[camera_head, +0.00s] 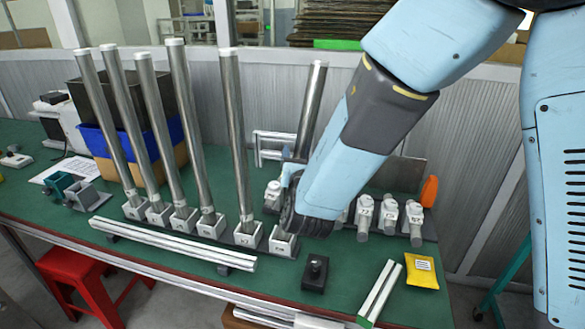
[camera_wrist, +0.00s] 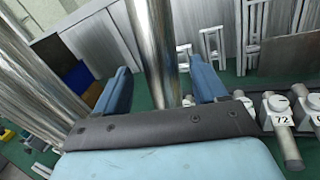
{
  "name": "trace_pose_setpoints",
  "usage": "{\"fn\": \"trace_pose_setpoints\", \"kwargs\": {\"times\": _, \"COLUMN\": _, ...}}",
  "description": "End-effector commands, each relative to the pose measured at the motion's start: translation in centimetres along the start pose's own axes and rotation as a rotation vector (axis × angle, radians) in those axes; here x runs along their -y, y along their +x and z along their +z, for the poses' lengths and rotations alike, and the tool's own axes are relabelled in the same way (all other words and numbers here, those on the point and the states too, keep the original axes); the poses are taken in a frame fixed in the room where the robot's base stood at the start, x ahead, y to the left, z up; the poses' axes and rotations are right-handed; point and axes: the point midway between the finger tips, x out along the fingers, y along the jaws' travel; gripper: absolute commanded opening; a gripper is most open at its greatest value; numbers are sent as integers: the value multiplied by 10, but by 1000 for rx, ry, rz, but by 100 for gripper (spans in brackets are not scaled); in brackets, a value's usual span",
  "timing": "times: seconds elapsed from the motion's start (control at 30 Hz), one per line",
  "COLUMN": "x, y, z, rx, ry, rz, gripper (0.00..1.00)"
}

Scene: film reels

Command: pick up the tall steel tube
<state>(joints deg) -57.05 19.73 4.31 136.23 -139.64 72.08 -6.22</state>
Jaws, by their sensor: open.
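Several tall steel tubes stand in a row in small grey holders on the green bench. The rightmost steel tube (camera_head: 312,95) stands upright at my gripper (camera_head: 292,172), and its lower part is partly hidden by my wrist. In the wrist view, this tube (camera_wrist: 153,45) rises between the two blue fingers of my gripper (camera_wrist: 160,78). The fingers are apart, with a gap on each side of the tube, and the tube's base is hidden behind the dark gripper body. Another steel tube (camera_head: 234,130) stands just left of it.
Steel rods (camera_head: 172,243) lie along the front of the bench. A black block (camera_head: 315,272), a yellow packet (camera_head: 421,271) and grey numbered fittings (camera_head: 389,215) lie nearby. A blue bin (camera_head: 190,140) stands behind the left tubes. A corrugated panel (camera_head: 275,95) closes the back.

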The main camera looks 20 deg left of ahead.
Motion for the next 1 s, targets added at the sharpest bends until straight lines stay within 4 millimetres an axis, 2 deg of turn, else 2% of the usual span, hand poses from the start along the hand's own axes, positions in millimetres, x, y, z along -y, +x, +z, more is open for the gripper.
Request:
{"fn": "trace_pose_setpoints", "kwargs": {"times": 0.2, "x": 2, "y": 30, "z": -2, "rx": 1, "ry": 0, "rz": -1, "gripper": 72}}
{"fn": "trace_pose_setpoints", "kwargs": {"times": 0.3, "x": 1, "y": 39, "z": -2, "rx": 1, "ry": 0, "rz": 0, "gripper": 72}}
{"fn": "trace_pose_setpoints", "kwargs": {"times": 0.53, "x": 2, "y": 41, "z": -2, "rx": 1, "ry": 1, "rz": 0, "gripper": 72}}
{"fn": "trace_pose_setpoints", "kwargs": {"times": 1.0, "x": 2, "y": 41, "z": -2, "rx": 1, "ry": 1, "rz": -1, "gripper": 26}}
